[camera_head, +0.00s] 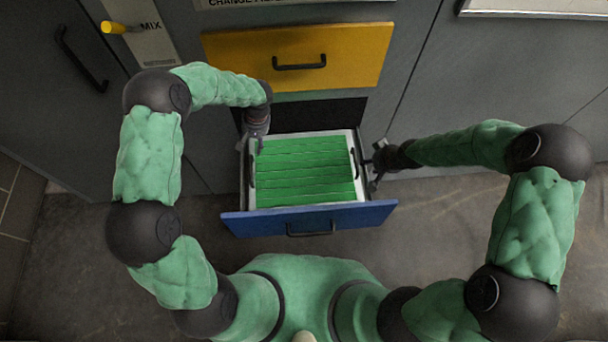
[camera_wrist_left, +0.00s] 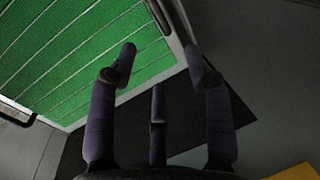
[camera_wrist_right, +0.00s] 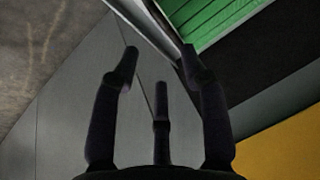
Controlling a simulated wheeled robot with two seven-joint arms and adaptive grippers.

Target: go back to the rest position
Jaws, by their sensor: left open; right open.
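My left gripper (camera_head: 254,140) is at the left rim of the open blue-fronted drawer (camera_head: 262,223). In the left wrist view its fingers (camera_wrist_left: 165,65) are spread with nothing between them, close to the white frame edge and a dark handle (camera_wrist_left: 160,15). My right gripper (camera_head: 375,165) is just outside the drawer's right side. In the right wrist view its fingers (camera_wrist_right: 158,65) are apart and empty, near the drawer's side wall. A green pleated filter (camera_head: 305,170) in a white frame lies in the drawer, with a dark handle at each side.
A yellow drawer (camera_head: 240,60) with a black handle is above the blue one. Grey cabinet fronts (camera_head: 500,70) stand behind. A yellow knob (camera_head: 118,28) marked MIX is at upper left. The floor (camera_head: 440,220) to the right of the blue drawer is clear.

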